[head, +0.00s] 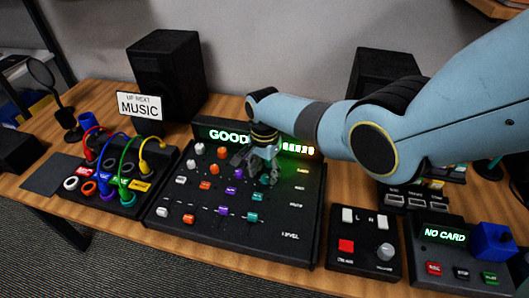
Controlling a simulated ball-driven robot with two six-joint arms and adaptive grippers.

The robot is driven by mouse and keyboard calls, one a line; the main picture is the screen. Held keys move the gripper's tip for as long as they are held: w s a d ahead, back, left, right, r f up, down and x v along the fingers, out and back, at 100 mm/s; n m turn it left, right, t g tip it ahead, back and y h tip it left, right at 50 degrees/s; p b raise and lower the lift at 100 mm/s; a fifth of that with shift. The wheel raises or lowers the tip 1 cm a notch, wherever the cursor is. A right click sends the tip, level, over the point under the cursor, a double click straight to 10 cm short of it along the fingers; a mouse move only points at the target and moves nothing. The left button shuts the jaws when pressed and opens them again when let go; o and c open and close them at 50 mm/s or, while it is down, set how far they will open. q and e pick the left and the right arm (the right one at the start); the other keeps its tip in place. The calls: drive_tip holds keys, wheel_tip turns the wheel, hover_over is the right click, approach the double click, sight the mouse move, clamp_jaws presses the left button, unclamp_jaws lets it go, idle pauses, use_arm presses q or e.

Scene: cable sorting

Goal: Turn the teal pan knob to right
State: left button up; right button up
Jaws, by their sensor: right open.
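The black mixer panel (300,205) sits mid-table with columns of white, orange, purple and teal controls. A teal knob (265,179) shows in the right column, right at my right gripper's fingers; a teal fader cap (252,217) sits lower in that column. My right gripper (256,165) is open and points down over the upper right of the panel. Its fingers cover part of the teal column, so I cannot tell whether they touch the knob or which way it points. My left gripper is not in view.
A cable box (120,206) with coloured plugs stands left of the mixer. A small box with a red button (346,246) and a card reader (458,262) with a blue block stand right. A "MUSIC" sign (139,107) and black speaker (172,75) are behind.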

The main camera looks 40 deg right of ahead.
sight(265, 177)
wheel_tip(265, 177, up, 11)
idle(0.3)
drive_tip(key=shift+s+f, duration=0.1)
drive_tip(key=shift+f, duration=0.05)
idle(0.4)
